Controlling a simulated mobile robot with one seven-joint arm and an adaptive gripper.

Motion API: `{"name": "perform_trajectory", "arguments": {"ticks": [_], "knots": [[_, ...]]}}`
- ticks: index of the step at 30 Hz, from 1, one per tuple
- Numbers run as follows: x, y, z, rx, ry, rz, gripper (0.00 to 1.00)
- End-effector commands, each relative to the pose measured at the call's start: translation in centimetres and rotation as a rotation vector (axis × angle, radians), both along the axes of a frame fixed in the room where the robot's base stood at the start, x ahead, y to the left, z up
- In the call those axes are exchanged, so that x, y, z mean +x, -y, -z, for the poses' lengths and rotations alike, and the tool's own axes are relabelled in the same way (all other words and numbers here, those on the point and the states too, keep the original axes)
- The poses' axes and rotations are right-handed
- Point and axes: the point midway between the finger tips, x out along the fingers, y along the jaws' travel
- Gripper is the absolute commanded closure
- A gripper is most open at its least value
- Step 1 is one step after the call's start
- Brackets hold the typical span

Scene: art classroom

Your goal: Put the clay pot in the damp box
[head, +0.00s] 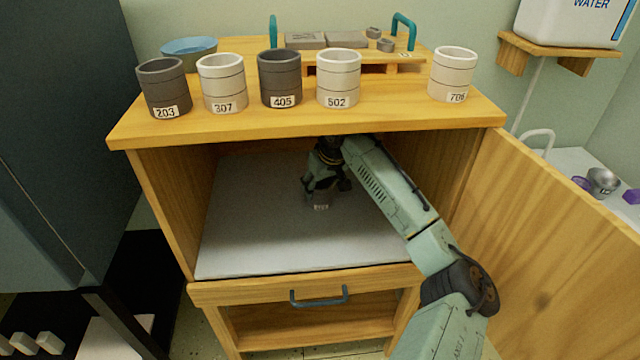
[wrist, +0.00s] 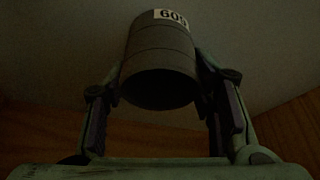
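A dark grey clay pot (wrist: 160,50) with a white label, which seems to start with 60, lies between the two fingers of my gripper (wrist: 160,85) in the wrist view. Its dark mouth faces the camera. The fingertips are close along both sides of it; whether they press on it is too dark to tell. In the head view my gripper (head: 322,185) reaches inside the open wooden cabinet, the likely damp box (head: 240,235). The pot's label shows low under the gripper, near the pale cabinet floor. The gripper hides most of the pot.
Several labelled pots, including 203 (head: 164,88), 405 (head: 279,78) and 706 (head: 453,74), stand on the cabinet top. The open door (head: 560,220) stands to the right of my arm. The cabinet floor around the gripper is clear.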

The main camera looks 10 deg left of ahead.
Motion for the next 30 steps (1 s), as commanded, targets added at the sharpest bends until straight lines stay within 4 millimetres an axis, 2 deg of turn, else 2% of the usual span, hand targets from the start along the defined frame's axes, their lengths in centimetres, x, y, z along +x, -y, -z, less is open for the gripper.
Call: {"name": "perform_trajectory", "arguments": {"ticks": [9, 17, 22, 26, 30], "knots": [[0.0, 0.0, 0.0, -0.001, -0.001, 0.000, 0.30], [0.0, 0.0, -0.1, 0.000, 0.000, 0.000, 0.30], [-0.2, 0.2, -1.0, 0.000, 0.001, -0.001, 0.30], [-1.0, 0.7, -3.1, 0.001, 0.003, -0.002, 0.30], [-3.8, 3.3, -2.8, 0.002, 0.001, 0.001, 0.30]]}}
